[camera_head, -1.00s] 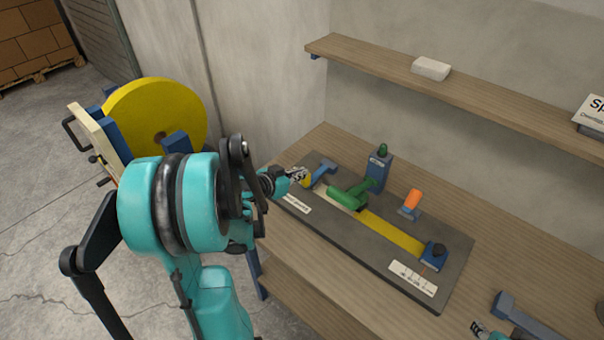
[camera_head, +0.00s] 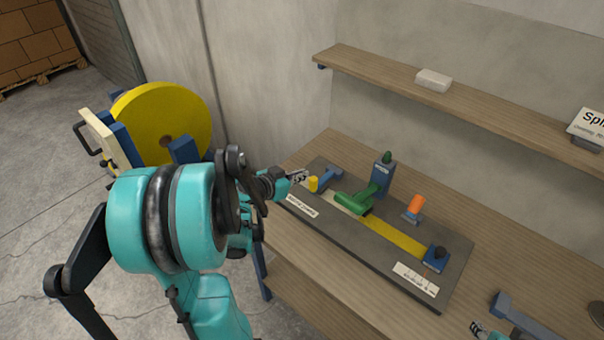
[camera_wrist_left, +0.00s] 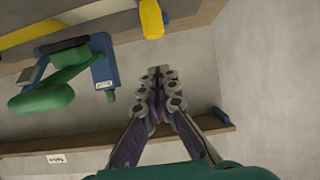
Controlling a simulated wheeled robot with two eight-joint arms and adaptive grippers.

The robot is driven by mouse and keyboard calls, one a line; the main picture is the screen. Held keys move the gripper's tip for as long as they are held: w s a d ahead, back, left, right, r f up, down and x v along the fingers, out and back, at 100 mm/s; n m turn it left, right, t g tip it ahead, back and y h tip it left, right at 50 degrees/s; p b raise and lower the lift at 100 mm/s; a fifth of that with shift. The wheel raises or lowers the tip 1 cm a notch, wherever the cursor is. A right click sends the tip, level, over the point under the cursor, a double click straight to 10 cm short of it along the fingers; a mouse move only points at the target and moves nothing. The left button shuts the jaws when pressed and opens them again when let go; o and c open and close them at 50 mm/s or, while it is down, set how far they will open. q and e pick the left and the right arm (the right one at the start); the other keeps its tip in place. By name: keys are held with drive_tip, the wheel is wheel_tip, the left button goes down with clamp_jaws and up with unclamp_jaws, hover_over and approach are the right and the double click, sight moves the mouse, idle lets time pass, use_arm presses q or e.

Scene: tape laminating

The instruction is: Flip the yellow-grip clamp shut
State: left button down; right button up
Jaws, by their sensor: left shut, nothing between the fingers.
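The yellow-grip clamp (camera_head: 329,175) is at the board's far left end, its blue arm slanting down to the yellow grip (camera_head: 313,184) at its left. I cannot tell whether it presses on the strip. My left gripper (camera_head: 300,176) is shut and empty, just left of the grip with a small gap. In the left wrist view, the shut fingers (camera_wrist_left: 160,73) point toward the yellow grip (camera_wrist_left: 151,18), apart from it. A small part of what looks like my right gripper (camera_head: 479,328) shows at the bottom edge; its jaws are unclear.
The dark board (camera_head: 345,245) holds a yellow strip (camera_head: 392,238), a green-handled tool (camera_head: 352,203), a blue post (camera_head: 382,175), an orange-grip clamp (camera_head: 414,208) and a blue block (camera_head: 436,259). A large yellow roll (camera_head: 160,115) stands left. A shelf (camera_head: 450,98) runs above.

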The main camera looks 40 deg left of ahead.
use_arm(q)
drive_tip(key=f+p+v, duration=0.1)
drive_tip(key=v, duration=0.5)
drive_tip(key=shift+s, duration=0.45)
use_arm(e)
drive_tip(key=shift+w+d+r, duration=0.15)
drive_tip(key=shift+w+r, duration=0.2)
drive_tip(key=shift+r, duration=0.2)
use_arm(q)
drive_tip(key=shift+d, duration=0.1)
drive_tip(key=s+d+f+g+h+b, duration=0.15)
drive_tip(key=d+g, duration=0.25)
drive_tip(key=d, duration=1.1)
drive_tip(key=s+d+g+y, duration=0.1)
drive_tip(key=s+d+y, duration=0.1)
drive_tip(key=s+d, duration=0.4)
drive_tip(key=shift+s+d+r+n+g+b, duration=0.35)
drive_tip(key=shift+s+r+n+g+b, duration=0.05)
drive_tip(key=shift+s+r+b, duration=0.1)
use_arm(e)
wheel_tip(320, 180, down, 2)
drive_tip(key=shift+f, duration=0.25)
